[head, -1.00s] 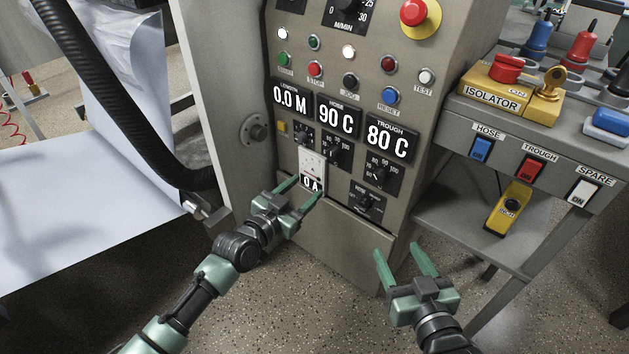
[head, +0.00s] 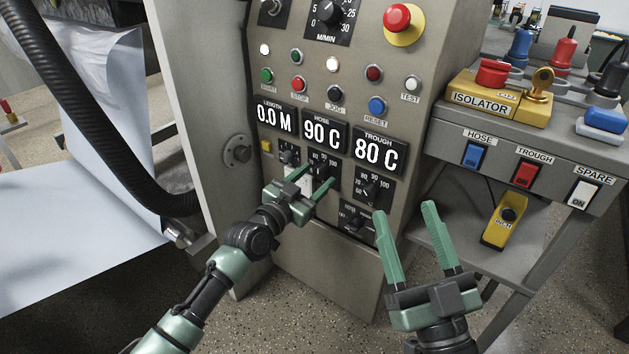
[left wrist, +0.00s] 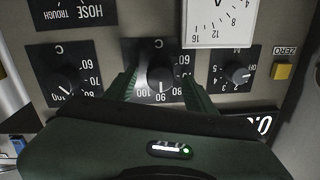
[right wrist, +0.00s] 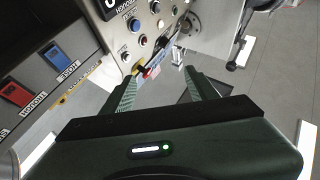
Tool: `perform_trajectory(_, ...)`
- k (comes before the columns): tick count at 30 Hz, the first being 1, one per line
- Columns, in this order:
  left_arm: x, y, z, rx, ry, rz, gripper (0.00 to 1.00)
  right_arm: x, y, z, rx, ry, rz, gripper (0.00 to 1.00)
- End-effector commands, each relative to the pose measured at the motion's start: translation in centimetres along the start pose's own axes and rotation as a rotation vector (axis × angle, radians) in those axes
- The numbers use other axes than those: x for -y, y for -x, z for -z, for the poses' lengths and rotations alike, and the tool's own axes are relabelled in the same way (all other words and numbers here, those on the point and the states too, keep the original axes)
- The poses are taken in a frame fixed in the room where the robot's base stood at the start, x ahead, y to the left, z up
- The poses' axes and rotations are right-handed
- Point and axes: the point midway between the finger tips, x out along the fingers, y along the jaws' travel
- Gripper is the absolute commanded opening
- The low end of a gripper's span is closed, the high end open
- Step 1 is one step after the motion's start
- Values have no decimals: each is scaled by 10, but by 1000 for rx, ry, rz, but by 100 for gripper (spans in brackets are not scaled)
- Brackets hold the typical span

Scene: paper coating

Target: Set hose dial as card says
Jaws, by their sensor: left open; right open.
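The hose dial (head: 321,166) is a black knob under the HOSE display (head: 322,131), which reads 90 C. In the left wrist view, upside down, the hose dial (left wrist: 160,76) has its white pointer at 90. My left gripper (head: 312,180) is open, with its fingers on either side of this dial; contact cannot be told. The left gripper's fingers also show in the left wrist view (left wrist: 161,92). My right gripper (head: 407,218) is open and empty, in front of the cabinet's lower right side; it also shows in the right wrist view (right wrist: 162,85). No card is readable.
The trough dial (head: 370,185) is right of the hose dial, and a selector knob (head: 354,220) sits below it. The length-side dial (head: 288,155) is close on the left. A grey bench (head: 450,128) with rocker switches stands at the right.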

Motion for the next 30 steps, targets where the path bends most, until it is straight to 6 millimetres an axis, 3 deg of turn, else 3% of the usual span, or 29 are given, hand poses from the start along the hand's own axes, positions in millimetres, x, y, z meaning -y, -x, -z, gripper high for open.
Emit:
perform_trajectory(10, 0, -3, 0, 0, 0, 0, 55, 1, 0, 5, -26, -1, 1, 59)
perform_trajectory(16, 0, -3, 0, 0, 0, 0, 0, 1, 0, 5, -25, -1, 1, 59)
perform_trajectory(25, 0, -3, 0, 2, 27, 0, 0, 1, -1, 3, -12, -1, 1, 59)
perform_trajectory(30, 0, -2, 1, 6, 100, 0, 0, -2, 0, -9, 53, 3, -4, 59)
